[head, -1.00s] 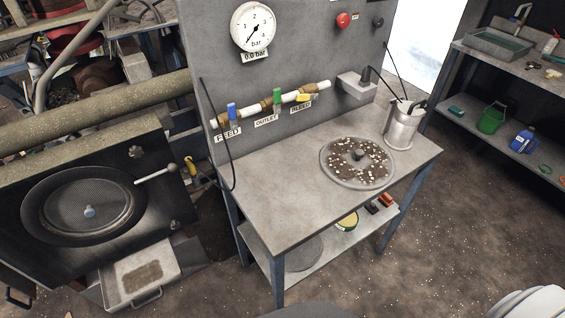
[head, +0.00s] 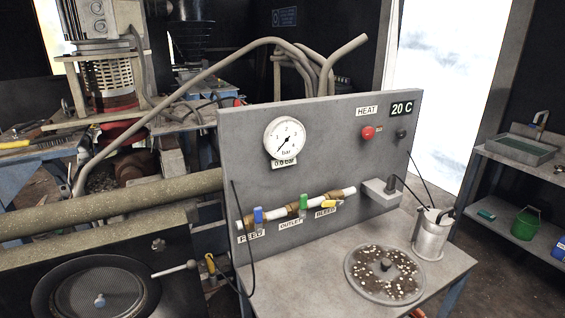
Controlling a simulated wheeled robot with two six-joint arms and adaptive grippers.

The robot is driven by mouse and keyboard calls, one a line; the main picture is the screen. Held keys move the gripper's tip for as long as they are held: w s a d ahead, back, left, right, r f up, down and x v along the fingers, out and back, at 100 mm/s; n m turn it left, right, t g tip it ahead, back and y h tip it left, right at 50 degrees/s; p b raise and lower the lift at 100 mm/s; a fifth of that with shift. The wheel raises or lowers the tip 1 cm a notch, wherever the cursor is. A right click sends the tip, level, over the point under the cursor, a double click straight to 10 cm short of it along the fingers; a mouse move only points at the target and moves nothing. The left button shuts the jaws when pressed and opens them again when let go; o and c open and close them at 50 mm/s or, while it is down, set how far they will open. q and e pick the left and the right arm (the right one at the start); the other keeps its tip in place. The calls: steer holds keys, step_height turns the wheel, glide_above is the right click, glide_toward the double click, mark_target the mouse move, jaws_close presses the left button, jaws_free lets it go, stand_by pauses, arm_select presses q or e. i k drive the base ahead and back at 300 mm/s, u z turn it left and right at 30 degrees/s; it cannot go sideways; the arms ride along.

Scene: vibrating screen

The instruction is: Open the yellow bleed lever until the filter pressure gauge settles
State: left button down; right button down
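The yellow bleed lever (head: 328,204) sits at the right end of a pipe on the grey panel (head: 338,122), above the label BLEED. It lies roughly along the pipe. The green outlet lever (head: 304,202) and the blue feed lever (head: 258,214) stand upright to its left. The pressure gauge (head: 284,138) is above the levers. Its needle points to the lower left, and the display below it seems to read 0.0 bar. Neither of my grippers is in view.
A round plate with dark and white bits (head: 386,274) and a metal can (head: 432,234) stand on the bench below the panel. A black cable (head: 243,250) hangs by the panel's left edge. A thick pipe (head: 130,208) runs at left. Shelves (head: 500,165) stand at right.

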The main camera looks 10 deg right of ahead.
mark_target(334, 202)
steer(key=z, duration=0.05)
steer(key=k, duration=0.4)
steer(key=z, duration=0.95)
steer(key=i, duration=0.65)
steer(key=u, duration=0.65)
